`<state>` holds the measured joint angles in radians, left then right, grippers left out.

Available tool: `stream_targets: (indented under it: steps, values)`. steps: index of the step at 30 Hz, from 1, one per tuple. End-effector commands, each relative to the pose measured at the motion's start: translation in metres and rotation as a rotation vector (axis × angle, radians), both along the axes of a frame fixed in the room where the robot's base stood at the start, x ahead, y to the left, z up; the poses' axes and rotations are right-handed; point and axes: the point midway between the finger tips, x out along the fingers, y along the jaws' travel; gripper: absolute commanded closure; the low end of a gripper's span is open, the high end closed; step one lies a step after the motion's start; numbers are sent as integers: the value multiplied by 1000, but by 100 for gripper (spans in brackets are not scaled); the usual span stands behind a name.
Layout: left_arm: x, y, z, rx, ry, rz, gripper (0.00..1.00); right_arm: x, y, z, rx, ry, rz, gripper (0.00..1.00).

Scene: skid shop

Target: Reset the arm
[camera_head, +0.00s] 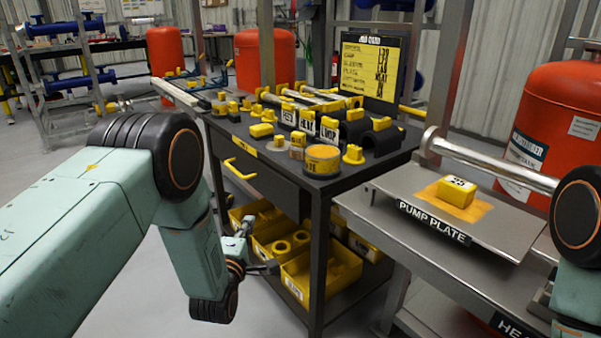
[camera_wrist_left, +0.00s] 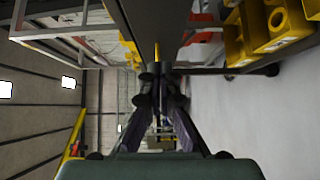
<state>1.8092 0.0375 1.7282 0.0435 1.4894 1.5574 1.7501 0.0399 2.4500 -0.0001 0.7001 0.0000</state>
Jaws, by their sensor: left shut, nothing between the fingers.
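My left arm comes in from the left, bends at a black joint and hangs down in front of the black cart (camera_head: 265,185). My left gripper (camera_head: 272,267) is small in the head view, low by the cart's lower shelf and its yellow bins. In the left wrist view the fingers of this gripper (camera_wrist_left: 158,76) are together, with nothing held. Whether it touches the cart cannot be told. Part of my right arm shows at the right edge; its gripper is out of view.
The cart top holds several yellow parts, black half-rings and a yellow tin (camera_head: 322,160). Yellow bins (camera_head: 322,280) fill its lower shelf. To the right, a yellow block (camera_head: 457,191) sits on the pump plate (camera_head: 400,190). Red tanks (camera_head: 262,60) stand behind. Grey floor is open at left.

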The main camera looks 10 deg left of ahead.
Motion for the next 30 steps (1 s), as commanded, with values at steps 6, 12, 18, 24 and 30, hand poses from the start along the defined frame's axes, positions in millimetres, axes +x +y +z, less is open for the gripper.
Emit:
stream_targets:
  steps: [6, 12, 18, 24, 30]
  values:
    - [-5, 0, -20, 225, 104, -13, 100, 0, 0, 0, 0, 0, 0, 43]
    - [-63, -5, -90, 616, 441, -148, 100, 0, 0, 2, 0, 0, 0, 43]
    - [-171, -12, -151, 959, 796, -457, 100, 0, 0, 11, 0, 0, 0, 43]
    - [-300, -20, -172, 1159, 1056, -861, 100, 0, 0, 23, 0, 0, 0, 43]
    - [-411, -25, -155, 1177, 1217, -1179, 100, 0, 0, 37, 0, 0, 0, 43]
